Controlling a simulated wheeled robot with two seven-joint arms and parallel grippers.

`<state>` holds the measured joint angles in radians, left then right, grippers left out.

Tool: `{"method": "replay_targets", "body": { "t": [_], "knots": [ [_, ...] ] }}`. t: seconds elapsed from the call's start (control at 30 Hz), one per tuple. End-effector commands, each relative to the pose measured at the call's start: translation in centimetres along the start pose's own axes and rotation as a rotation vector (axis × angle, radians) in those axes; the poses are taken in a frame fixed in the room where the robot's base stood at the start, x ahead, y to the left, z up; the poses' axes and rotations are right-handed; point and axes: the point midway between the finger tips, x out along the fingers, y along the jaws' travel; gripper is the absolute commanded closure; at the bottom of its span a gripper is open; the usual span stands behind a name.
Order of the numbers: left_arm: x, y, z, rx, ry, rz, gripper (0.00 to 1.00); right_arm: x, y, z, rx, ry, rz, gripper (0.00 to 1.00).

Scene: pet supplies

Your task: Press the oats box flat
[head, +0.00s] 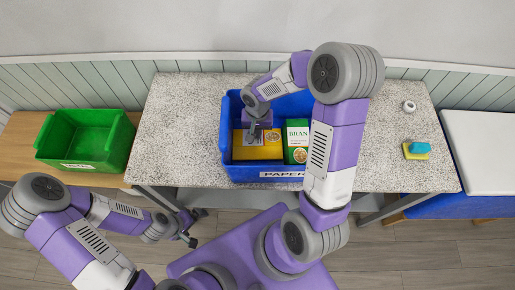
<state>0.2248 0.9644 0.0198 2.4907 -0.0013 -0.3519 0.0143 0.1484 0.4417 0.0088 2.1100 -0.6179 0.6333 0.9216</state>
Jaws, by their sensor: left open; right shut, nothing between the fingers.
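A yellow-orange box (265,152) lies inside the blue bin labelled PAPER (231,172), on its left side; its label is too small to read, so I cannot tell for sure that it is the oats box. My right gripper (256,136) is shut and points down at the top of this box, with nothing in its fingers. It looks to be touching or just above the box; I cannot tell which. My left gripper (192,240) is open and empty, low in front of the table's left front edge.
A green and white BRAN box (297,133) stands in the blue bin beside the yellow box. A green bin (78,152) stands at the left. A yellow and blue item (416,151) and a small white roll (409,106) lie at the right of the speckled table (180,125).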

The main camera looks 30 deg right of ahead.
Motion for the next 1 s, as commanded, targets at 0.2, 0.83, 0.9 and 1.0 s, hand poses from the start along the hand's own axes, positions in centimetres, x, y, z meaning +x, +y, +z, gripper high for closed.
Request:
{"method": "replay_targets", "body": {
  "t": [0.2, 0.83, 0.9, 1.0],
  "knots": [
    [0.5, -0.2, 0.0, 0.000, 0.000, 0.000, 0.00, 0.6, 0.0, -0.4, 0.000, 0.000, 0.000, 1.00],
    [-0.9, 0.3, 0.0, 0.000, 0.000, 0.000, 0.00, -1.5, -0.1, -0.8, 0.000, 0.001, -0.001, 1.00],
    [-1.4, 0.5, 0.1, 0.000, 0.000, 0.000, 0.00, -2.2, -0.1, -0.8, 0.000, 0.001, -0.001, 1.00],
    [-2.0, 0.8, 0.1, 0.000, 0.000, 0.000, 0.00, -3.3, 0.0, -0.8, -0.001, 0.001, 0.000, 1.00]
  ]
}}
